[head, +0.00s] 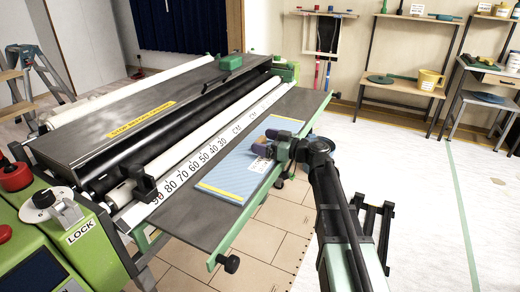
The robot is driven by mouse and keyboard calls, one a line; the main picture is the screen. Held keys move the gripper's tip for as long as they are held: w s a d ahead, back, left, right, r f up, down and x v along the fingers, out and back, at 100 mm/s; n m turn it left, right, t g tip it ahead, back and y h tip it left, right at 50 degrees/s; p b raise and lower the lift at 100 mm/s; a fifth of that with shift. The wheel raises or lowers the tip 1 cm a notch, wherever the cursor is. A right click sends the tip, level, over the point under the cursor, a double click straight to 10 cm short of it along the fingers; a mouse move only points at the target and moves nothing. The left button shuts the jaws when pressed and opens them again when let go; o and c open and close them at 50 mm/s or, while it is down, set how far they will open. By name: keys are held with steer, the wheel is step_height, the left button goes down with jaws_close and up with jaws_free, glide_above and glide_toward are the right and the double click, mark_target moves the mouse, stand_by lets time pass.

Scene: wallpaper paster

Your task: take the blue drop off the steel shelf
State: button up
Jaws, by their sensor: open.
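The blue drop (226,181) lies flat on the steel shelf (187,222) along the front of the green pasting machine. I cannot tell whether the fingers touch the drop. The gripper and wrist hide part of the drop's far end.
The machine's control box (62,225), with red knobs and a lock dial, stands at the left. A numbered ruler strip (196,165) runs behind the drop. A shelf unit with a yellow bucket (430,79) stands at the back right. The white floor covering (420,170) at right is mostly clear.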

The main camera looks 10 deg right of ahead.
steer(key=shift+w+a, duration=0.1)
steer(key=c, duration=1.1)
steer(key=shift+r, duration=0.1)
